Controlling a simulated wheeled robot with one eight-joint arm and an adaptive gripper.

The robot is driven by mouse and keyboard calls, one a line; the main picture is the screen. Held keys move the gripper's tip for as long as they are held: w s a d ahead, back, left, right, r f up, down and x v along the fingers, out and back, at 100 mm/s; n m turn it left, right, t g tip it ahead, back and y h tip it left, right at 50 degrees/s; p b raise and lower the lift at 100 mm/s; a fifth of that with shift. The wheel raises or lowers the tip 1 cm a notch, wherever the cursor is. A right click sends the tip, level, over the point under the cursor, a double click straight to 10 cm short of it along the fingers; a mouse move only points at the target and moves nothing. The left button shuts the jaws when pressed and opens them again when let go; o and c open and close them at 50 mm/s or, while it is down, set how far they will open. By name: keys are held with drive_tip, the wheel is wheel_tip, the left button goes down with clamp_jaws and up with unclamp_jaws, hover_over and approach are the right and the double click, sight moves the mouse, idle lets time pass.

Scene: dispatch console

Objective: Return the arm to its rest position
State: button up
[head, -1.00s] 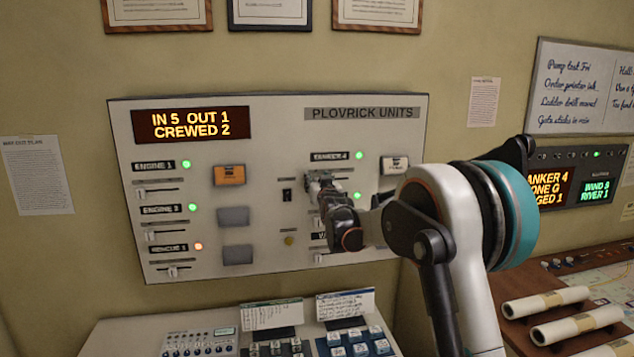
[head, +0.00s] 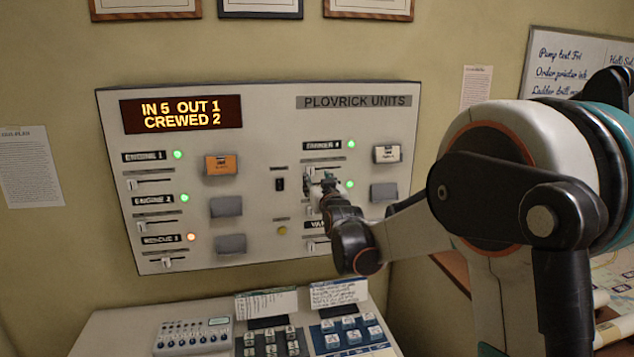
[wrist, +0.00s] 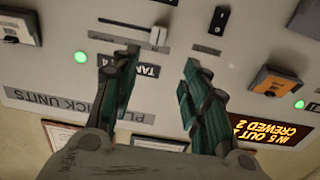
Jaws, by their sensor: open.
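My gripper (head: 322,186) is in front of the right half of the white unit panel (head: 262,245), close to the row labelled TANKER 4. In the wrist view my gripper (wrist: 155,95) is open, its two green-and-black fingers spread with nothing between them. The view there is upside down. The TANKER 4 slider (wrist: 157,36) shows just beyond the left finger, and a black rocker switch (wrist: 219,20) beyond the right one. In the head view my gripper partly hides the sliders behind it. I cannot tell whether a fingertip touches the panel.
A sloped console (head: 120,335) with keypads (head: 345,336) and cards stands below. A whiteboard (head: 570,60) hangs at right. A brown desk (head: 452,268) lies partly behind my arm.

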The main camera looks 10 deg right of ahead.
drive_tip(key=s+f+g+b, duration=0.3)
drive_tip(key=s+f+b, duration=0.4)
drive_tip(key=s+f, duration=0.4)
drive_tip(key=s+f+g+b, duration=0.4)
drive_tip(key=s+f+b, duration=0.4)
drive_tip(key=s, duration=1.3)
drive_tip(key=s+f+g+b, duration=0.4)
drive_tip(key=s+f+b, duration=0.3)
drive_tip(key=s+f, duration=0.9)
drive_tip(key=shift+s, duration=0.45)
idle(0.3)
